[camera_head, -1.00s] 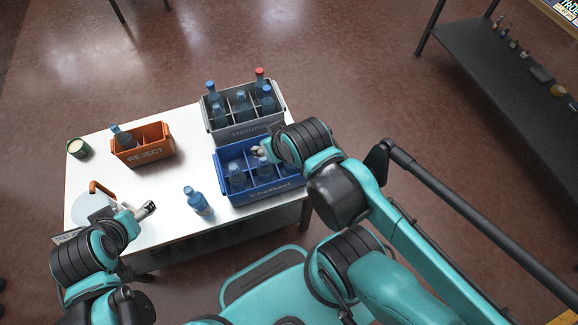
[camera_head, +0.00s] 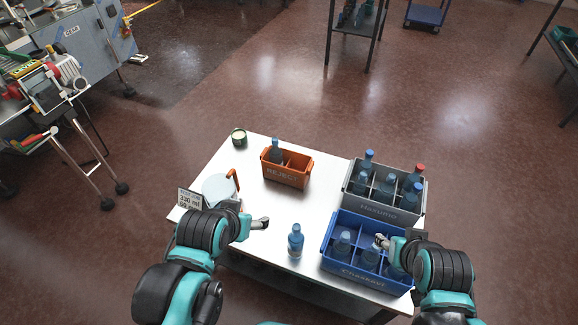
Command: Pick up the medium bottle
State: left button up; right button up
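A blue-capped bottle (camera_head: 296,241) stands upright on the white table (camera_head: 250,266), between my two grippers. My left gripper (camera_head: 262,223) is to the left of this bottle, apart from it; its fingers look close together, but I cannot tell if they are shut. My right gripper (camera_head: 380,240) is at the blue crate (camera_head: 352,278), beside the bottles in it. I cannot tell whether it is open or touching one. More bottles stand in the grey crate (camera_head: 360,207), one with a red cap (camera_head: 418,172). One bottle (camera_head: 277,150) stands in the orange REJECT crate (camera_head: 287,176).
A round pale plate or scale (camera_head: 217,188) with an orange handle and a display sign (camera_head: 186,199) sits at the table's left. The table's middle is bare. A cluttered workbench (camera_head: 40,80) stands far left.

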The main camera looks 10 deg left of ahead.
aim_at(295, 240)
jog(key=k+l+z, duration=0.1)
jog(key=k, duration=0.35)
jog(key=k+l+z, duration=0.1)
jog(key=k, duration=0.3)
jog(key=k+l+z, duration=0.1)
jog(key=k, duration=0.35)
